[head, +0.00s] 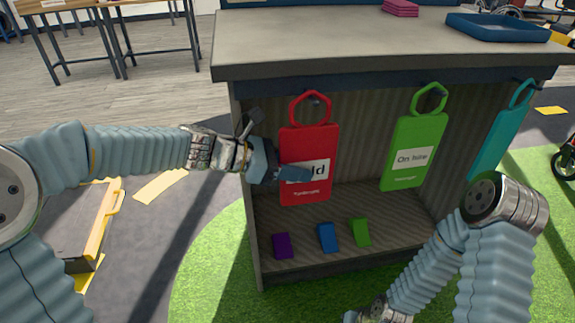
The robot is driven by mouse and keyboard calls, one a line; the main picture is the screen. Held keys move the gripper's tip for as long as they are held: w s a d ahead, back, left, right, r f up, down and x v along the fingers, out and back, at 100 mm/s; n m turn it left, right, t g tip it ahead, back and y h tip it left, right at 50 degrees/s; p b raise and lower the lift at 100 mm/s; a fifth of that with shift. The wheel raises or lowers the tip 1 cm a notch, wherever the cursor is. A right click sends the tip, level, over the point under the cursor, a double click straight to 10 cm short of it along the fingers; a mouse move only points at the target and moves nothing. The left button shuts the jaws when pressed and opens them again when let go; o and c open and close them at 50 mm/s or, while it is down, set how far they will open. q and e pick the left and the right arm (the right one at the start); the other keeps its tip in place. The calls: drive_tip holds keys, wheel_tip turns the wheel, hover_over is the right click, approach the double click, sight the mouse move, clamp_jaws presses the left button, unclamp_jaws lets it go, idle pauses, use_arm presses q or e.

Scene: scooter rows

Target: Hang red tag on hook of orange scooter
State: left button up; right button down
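The red tag (318,138) hangs by its ring from a peg in the open front of a grey cabinet, with white panel lettering partly covered. My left gripper (292,173) is at the tag's left side, its fingers overlapping the tag's front. Whether it touches or grips the tag I cannot tell. My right gripper (352,317) is low at the bottom edge, mostly cut off, and its fingers are unclear. I see no orange scooter or scooter hook for certain.
The cabinet (330,62) also holds a green tag (417,140) and a teal tag (500,135) on pegs. Purple (283,246), blue (327,238) and green (360,232) blocks lie on its floor. A blue tray (497,28) is on top. A wheel (566,166) shows at right.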

use_arm(q)
drive_tip(key=shift+c, duration=0.3)
clamp_jaws()
idle(0.4)
